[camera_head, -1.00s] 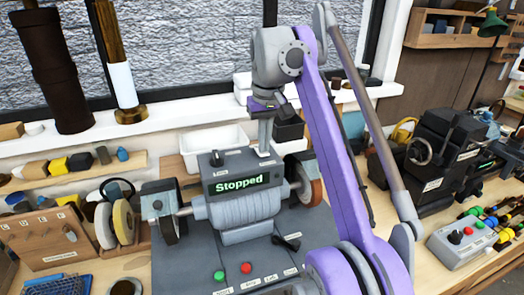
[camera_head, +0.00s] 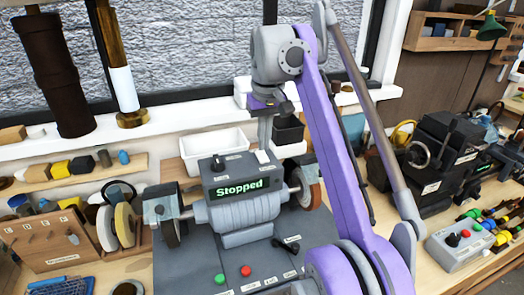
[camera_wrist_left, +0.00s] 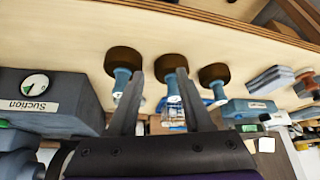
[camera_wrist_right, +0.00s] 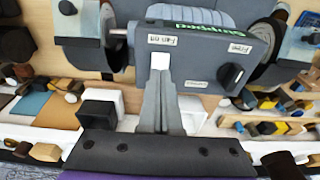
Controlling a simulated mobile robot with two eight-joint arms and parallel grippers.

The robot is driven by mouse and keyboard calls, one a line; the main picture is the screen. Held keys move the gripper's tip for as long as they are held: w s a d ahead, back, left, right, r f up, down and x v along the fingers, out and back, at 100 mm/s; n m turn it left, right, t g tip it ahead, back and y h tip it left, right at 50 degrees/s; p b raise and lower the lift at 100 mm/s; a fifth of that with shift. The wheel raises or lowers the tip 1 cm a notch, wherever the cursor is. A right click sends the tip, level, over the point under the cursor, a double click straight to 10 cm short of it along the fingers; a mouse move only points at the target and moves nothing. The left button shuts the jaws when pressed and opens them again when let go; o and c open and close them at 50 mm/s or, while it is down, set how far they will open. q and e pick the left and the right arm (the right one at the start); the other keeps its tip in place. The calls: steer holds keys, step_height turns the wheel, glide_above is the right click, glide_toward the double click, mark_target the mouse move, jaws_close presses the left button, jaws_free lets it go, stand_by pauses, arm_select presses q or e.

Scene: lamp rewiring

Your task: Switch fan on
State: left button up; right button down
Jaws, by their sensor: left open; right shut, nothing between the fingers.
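The grinder (camera_head: 238,211) stands on the bench with a control box on top whose display (camera_head: 240,187) reads "Stopped". On the box's top right is a small white rocker switch (camera_head: 263,157). My right gripper (camera_head: 263,145) is shut and empty, pointing down. Its fingertips are at the switch's edge; whether they touch it I cannot tell. My left gripper (camera_wrist_left: 160,74) is open and shows only in its wrist view.
A black knob (camera_wrist_right: 234,76) is beside the switch on the box. Green (camera_head: 220,279) and red (camera_head: 245,270) buttons are on the grinder's base. A white bin (camera_head: 213,146) and a black box (camera_head: 288,130) stand behind. Blue-handled tools with brown ends (camera_wrist_left: 172,67) are near my left gripper.

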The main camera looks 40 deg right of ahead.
mark_target(264, 159)
step_height(264, 159, up, 2)
steer(key=shift+r+p, duration=0.15)
steer(key=shift+p, duration=0.4)
arm_select(q)
steer(key=w+r, duration=0.1)
steer(key=r, duration=0.2)
steer(key=shift+w+p, duration=0.3)
steer(key=shift+w, duration=0.1)
arm_select(e)
step_height(264, 159, up, 2)
